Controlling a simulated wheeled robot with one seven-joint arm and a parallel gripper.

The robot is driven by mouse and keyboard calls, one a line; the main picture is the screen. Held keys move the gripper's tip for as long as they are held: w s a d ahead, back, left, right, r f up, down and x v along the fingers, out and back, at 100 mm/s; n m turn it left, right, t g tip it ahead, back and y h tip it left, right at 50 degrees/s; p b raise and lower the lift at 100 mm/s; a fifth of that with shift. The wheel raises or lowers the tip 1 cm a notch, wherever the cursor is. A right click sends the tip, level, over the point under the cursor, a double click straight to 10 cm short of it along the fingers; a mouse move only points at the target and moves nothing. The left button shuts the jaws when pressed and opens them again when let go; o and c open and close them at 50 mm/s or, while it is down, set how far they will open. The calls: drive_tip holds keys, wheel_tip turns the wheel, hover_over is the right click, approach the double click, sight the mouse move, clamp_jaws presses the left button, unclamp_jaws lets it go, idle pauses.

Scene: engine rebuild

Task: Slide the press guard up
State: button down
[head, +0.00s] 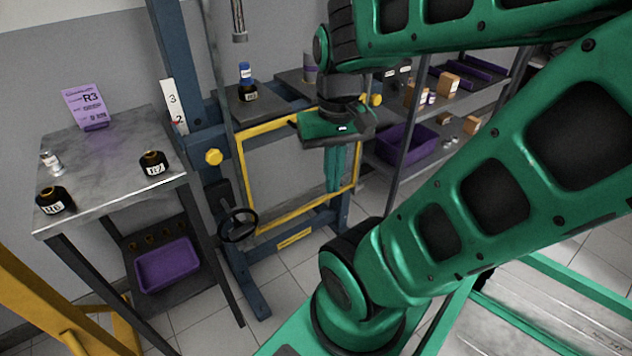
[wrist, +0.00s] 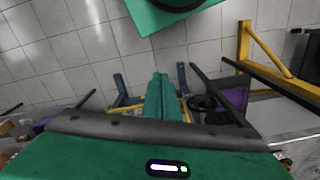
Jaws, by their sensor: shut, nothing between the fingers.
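The press guard (head: 246,182) is a yellow rectangular frame with a see-through pane, set low across the front of the blue press (head: 178,60). Yellow knobs (head: 213,157) stick out on both sides of the press, near the guard's upper corners. My gripper (head: 333,188) points down at the right part of the guard, its green fingers closed together and empty. It overlaps the guard in the head view; I cannot tell whether it touches it. My gripper's shut fingers also show in the wrist view (wrist: 158,82). My gripper and wrist hide part of the guard's top bar.
A metal table (head: 115,165) with dark jars and a purple sign stands left of the press. A black handwheel (head: 239,225) juts out at the press's lower left. A shelf with a purple bin (head: 405,148) stands to the right. Tiled floor lies open in front.

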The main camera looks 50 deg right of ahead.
drive_tip(key=w+d+f+m+t+y, duration=0.1)
drive_tip(key=w+d+f+m, duration=0.2)
drive_tip(key=w+d+f, duration=0.35)
drive_tip(key=w+d+f+m+y, duration=0.1)
drive_tip(key=w+d+f+m, duration=0.2)
drive_tip(key=f, duration=0.6)
drive_tip(key=w+d+f+m+t+y, duration=0.1)
drive_tip(key=w+d+f+m, duration=0.2)
drive_tip(key=w+d+f, duration=0.3)
drive_tip(key=s+d+f+m+t+h, duration=0.1)
drive_tip(key=d+f+m+t+h, duration=0.1)
drive_tip(key=d+f+m+t, duration=0.45)
drive_tip(key=s+d+f+m+t+h, duration=0.1)
drive_tip(key=d+f+m+h, duration=0.15)
drive_tip(key=f+m, duration=0.8)
drive_tip(key=s+d+f+m+t+h, duration=0.15)
drive_tip(key=d+f+m+t, duration=0.35)
drive_tip(key=f, duration=0.5)
drive_tip(key=w+d+f+m, duration=0.15)
drive_tip(key=w+f, duration=0.25)
drive_tip(key=w, duration=0.6)
drive_tip(key=shift+g, duration=0.35)
drive_tip(key=shift+d+r, duration=0.2)
drive_tip(key=shift+r, duration=2.05)
